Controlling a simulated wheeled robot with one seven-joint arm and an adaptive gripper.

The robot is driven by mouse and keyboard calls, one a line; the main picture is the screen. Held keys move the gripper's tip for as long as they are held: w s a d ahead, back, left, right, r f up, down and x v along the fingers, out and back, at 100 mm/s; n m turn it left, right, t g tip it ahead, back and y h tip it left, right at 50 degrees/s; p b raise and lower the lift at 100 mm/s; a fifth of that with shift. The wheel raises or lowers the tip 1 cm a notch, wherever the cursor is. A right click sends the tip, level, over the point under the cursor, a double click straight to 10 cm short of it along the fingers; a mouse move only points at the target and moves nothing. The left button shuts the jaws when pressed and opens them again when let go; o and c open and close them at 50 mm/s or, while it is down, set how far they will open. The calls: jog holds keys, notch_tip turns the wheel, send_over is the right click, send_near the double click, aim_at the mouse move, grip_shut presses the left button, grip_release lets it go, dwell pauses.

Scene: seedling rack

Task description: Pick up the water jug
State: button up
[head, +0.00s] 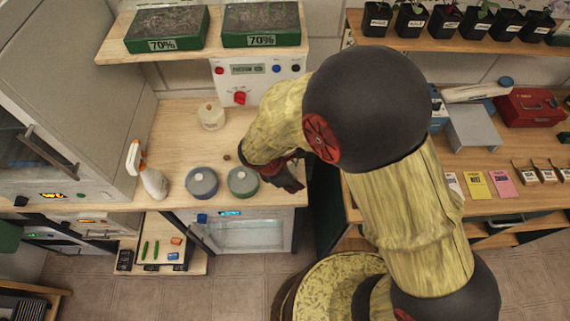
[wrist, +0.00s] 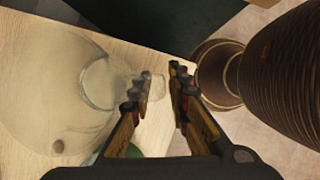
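My gripper (wrist: 161,86) is open, with a narrow gap between its fingers. A clear, see-through jug (wrist: 62,88) fills the left of the wrist view, standing over the pale wooden top. Its right part, a clear protruding piece, reaches behind the left finger close to the gap. I cannot tell whether they touch. In the head view my gripper (head: 290,180) is low over the right end of the wooden counter, beside a green-rimmed pot (head: 243,181). My arm covers part of this area, and I cannot make out the jug clearly there.
A blue-rimmed pot (head: 202,182), a white spray bottle (head: 146,172) and a cream round container (head: 211,115) stand on the counter (head: 175,122). A shelf with green trays (head: 166,29) hangs above. A gap separates the counter from the right bench (head: 491,209).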

jog(key=shift+d+f, duration=0.1)
jog(key=shift+f, duration=0.25)
jog(key=shift+c, duration=1.1)
grip_shut()
